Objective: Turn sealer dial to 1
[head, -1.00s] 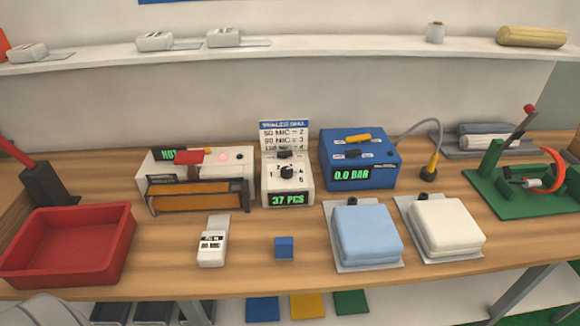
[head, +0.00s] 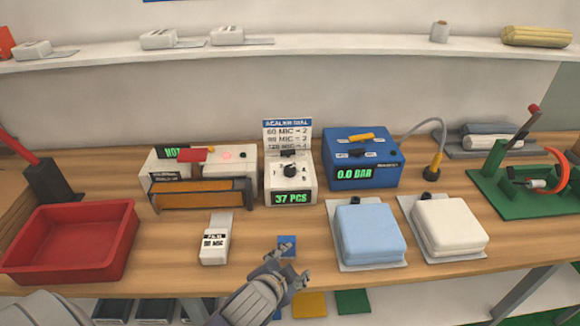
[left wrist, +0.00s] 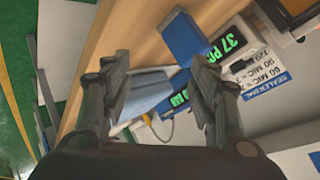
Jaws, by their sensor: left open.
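The dial box (head: 305,190) is white with a black round dial (head: 290,171) on top, numbers around it and a green "37 PCS" display. I cannot read the dial's setting. A sign (head: 287,133) behind it lists film thicknesses with numbers. The white sealer (head: 220,159) with an orange-brown front stands left of it. My left gripper (head: 289,268) is open and empty, low in front of the dial box, partly covering a small blue block (head: 287,242). In the left wrist view, the open fingers (left wrist: 163,88) show with the dial box display (left wrist: 229,42) beyond them.
A blue pressure box (head: 365,179) reading "0.0 BAR" stands right of the dial box. A light blue pad (head: 368,233), a white pad (head: 448,228), a red tray (head: 65,245) and a white film label block (head: 214,245) lie along the bench front.

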